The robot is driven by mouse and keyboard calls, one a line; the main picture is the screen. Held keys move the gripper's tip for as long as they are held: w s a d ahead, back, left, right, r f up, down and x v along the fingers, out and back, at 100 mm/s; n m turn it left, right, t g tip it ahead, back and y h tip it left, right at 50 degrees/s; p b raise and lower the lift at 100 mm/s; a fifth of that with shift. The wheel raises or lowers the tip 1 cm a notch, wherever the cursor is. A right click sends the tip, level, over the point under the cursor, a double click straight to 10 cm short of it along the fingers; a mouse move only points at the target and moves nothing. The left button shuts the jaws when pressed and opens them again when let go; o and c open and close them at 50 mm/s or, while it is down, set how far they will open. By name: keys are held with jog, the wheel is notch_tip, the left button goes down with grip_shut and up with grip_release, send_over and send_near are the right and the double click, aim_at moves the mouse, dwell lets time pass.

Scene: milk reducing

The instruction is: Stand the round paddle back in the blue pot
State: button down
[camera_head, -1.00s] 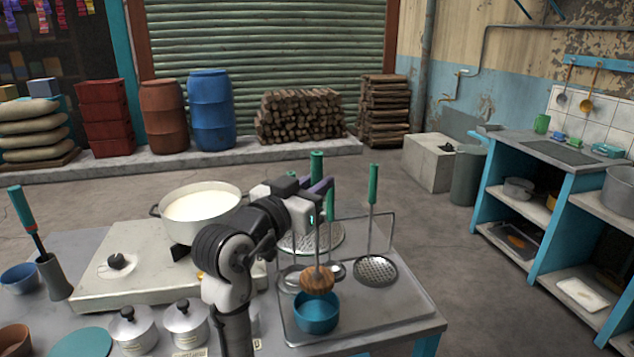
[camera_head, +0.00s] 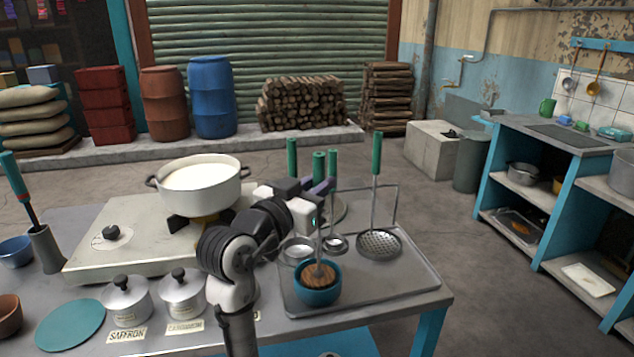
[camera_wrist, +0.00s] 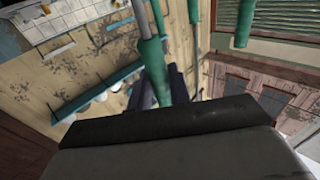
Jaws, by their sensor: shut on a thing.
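The round wooden paddle (camera_head: 319,272) is upright in the head view, its round head down inside the mouth of the blue pot (camera_head: 317,294). Whether it touches the pot's bottom is hidden by the wall. My gripper (camera_head: 324,187) is above the pot, shut on the paddle's green handle. In the wrist view the green handle (camera_wrist: 152,55) runs up from between my dark fingers (camera_wrist: 163,88). The blue pot stands on the grey tray (camera_head: 372,298) at the table's right end.
Behind the blue pot are a small metal bowl (camera_head: 297,251), a ladle (camera_head: 335,243) and a skimmer (camera_head: 380,244) with upright green handles. A white milk pot (camera_head: 200,188) sits on the stove (camera_head: 140,240). Lidded tins (camera_head: 127,301) stand in front.

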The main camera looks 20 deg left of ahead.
jog(key=shift+f, duration=0.4)
jog(key=c, duration=1.2)
grip_release()
jog(key=b+v, duration=0.2)
jog(key=v, duration=1.2)
jog(key=shift+b, duration=0.3)
jog(key=v, duration=0.8)
jog(key=shift+s+a, duration=0.15)
jog(key=shift+s, duration=0.25)
